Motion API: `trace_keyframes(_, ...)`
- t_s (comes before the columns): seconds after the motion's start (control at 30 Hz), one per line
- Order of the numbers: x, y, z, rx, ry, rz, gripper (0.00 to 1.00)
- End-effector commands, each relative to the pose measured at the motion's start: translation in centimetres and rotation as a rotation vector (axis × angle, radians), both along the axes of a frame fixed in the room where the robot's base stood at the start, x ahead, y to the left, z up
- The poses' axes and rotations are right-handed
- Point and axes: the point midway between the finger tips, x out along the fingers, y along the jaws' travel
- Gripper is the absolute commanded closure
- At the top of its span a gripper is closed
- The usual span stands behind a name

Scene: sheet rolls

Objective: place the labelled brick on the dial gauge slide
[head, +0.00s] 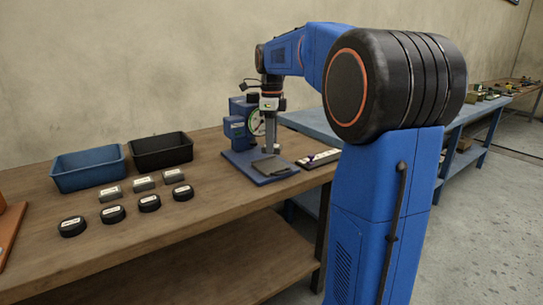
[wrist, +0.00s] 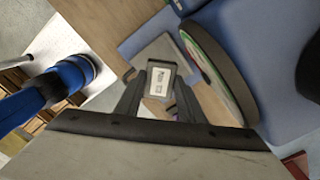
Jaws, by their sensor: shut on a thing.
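My gripper (head: 270,147) points down over the dial gauge stand and is shut on the labelled brick. In the wrist view the brick (wrist: 161,77) is small and grey with a white label facing the camera, held between the two fingertips (wrist: 160,88). In the head view it is too small to make out clearly. The slide (wrist: 152,50) shows partly behind the brick in the wrist view. The round dial (head: 257,123) stands close beside my fingers.
Several similar labelled bricks (head: 145,184) and black labelled pucks (head: 113,214) stand on the wooden bench (head: 215,213). A blue bin (head: 88,172) and a black bin (head: 161,152) stand behind them. A flat labelled board (head: 318,160) lies right of the gauge.

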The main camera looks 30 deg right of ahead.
Motion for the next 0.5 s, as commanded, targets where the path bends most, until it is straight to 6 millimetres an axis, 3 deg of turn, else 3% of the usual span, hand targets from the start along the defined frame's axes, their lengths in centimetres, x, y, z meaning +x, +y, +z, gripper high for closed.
trace_keyframes(0.27, 0.0, 0.0, -1.7, 0.001, 0.001, 0.0, 0.88)
trace_keyframes(0.5, 0.0, 0.0, -4.8, 0.001, 0.001, 0.0, 0.88)
